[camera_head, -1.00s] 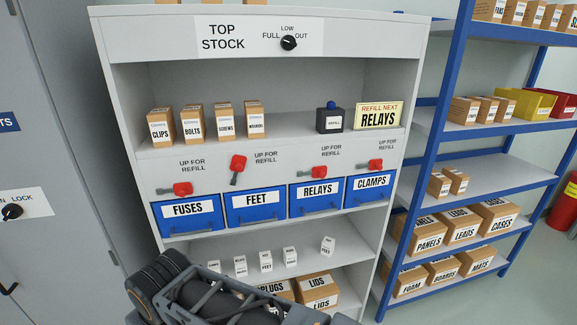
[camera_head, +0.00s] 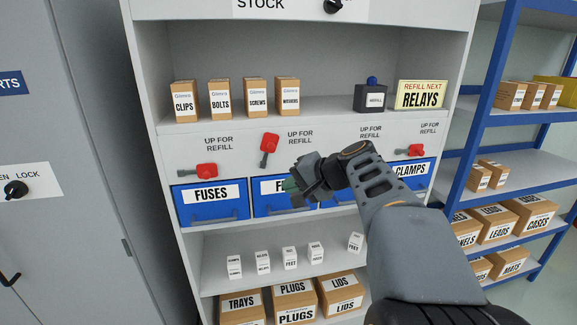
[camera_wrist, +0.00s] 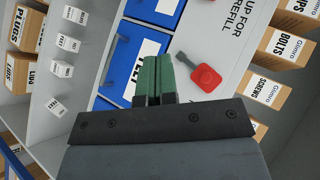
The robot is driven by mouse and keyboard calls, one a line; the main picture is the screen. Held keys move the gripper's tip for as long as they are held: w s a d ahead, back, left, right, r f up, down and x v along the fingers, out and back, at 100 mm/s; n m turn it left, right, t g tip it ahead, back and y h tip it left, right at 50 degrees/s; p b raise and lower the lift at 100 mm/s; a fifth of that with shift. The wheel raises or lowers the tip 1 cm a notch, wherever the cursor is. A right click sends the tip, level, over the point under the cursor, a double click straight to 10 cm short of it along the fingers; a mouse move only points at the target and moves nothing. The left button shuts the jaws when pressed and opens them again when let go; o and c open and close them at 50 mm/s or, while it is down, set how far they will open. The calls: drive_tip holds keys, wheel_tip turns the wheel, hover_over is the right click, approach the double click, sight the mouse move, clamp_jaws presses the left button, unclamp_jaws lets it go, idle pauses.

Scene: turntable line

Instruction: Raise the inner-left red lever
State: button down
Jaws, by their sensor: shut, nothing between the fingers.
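The inner-left red lever (camera_head: 269,145) is above the blue FEET bin (camera_head: 262,207), its red part at the top and its grey stub pointing down, slightly left. In the wrist view the same lever (camera_wrist: 206,78) lies just right of my fingers, with a small gap. My gripper (camera_head: 290,186) is in front of the FEET bin's label, below and right of the lever. Its green fingers (camera_wrist: 156,78) are shut and empty. The outer-left lever (camera_head: 206,171) and the rightmost lever (camera_head: 416,151) lie sideways, stubs pointing left. The inner-right lever is hidden behind my arm.
Several small boxes (camera_head: 220,99), a dark refill bottle (camera_head: 371,97) and a RELAYS sign (camera_head: 422,95) stand on the shelf above. Small white boxes (camera_head: 289,257) stand below. A blue rack (camera_head: 487,95) is at the right, a grey cabinet (camera_head: 75,120) at the left.

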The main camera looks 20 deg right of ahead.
drive_tip(key=w+d+r+m+t+b, duration=0.1)
drive_tip(key=w+d+r+m+t, duration=0.15)
drive_tip(key=d, duration=0.35)
drive_tip(key=w+d+r+m+t+b, duration=0.1)
drive_tip(key=d+r+t+b, duration=0.15)
drive_tip(key=d, duration=0.35)
drive_tip(key=p, duration=0.3)
approach(275, 142)
drive_tip(key=w+d, duration=0.1)
drive_tip(key=w, duration=0.1)
drive_tip(key=w+a, duration=0.1)
drive_tip(key=a+f, duration=0.1)
drive_tip(key=shift+w+a+t+p, duration=0.3)
drive_tip(key=shift+w+t, duration=0.1)
drive_tip(key=shift+w+a+f, duration=0.1)
drive_tip(key=shift+w+a, duration=0.15)
drive_tip(key=shift+a, duration=0.4)
